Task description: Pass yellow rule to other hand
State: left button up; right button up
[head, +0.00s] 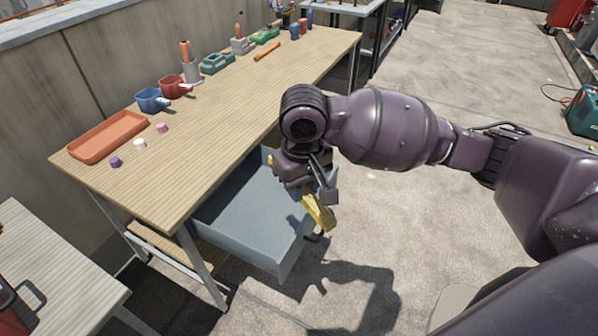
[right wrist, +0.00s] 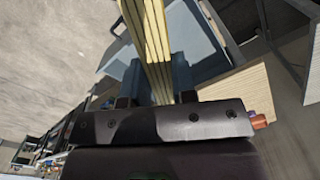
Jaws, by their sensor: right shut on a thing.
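The yellow rule (head: 320,214) is a folded bundle of yellow slats. It hangs below my right gripper (head: 308,192) in the head view, over the right side of the open drawer. In the right wrist view the rule (right wrist: 150,45) stands between the two dark fingers of my right gripper (right wrist: 156,99), which is shut on it. Its far end runs out of the top of that view. My left gripper is not in view.
A grey-blue drawer (head: 232,239) is pulled out below the wooden workbench (head: 215,125). Open concrete floor (head: 455,75) lies to the right.

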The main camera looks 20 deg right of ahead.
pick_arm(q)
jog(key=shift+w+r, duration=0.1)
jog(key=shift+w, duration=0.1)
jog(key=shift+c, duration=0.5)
pick_arm(e)
jog(key=w+a+r+n, duration=0.1)
jog(key=a+r+n, duration=0.4)
jog(key=a, duration=0.3)
jog(key=w+a+r+n, duration=0.1)
jog(key=a+r+n, duration=0.4)
jog(key=a+n, duration=0.3)
jog(key=shift+w+n, duration=0.2)
jog(key=shift+n, duration=0.1)
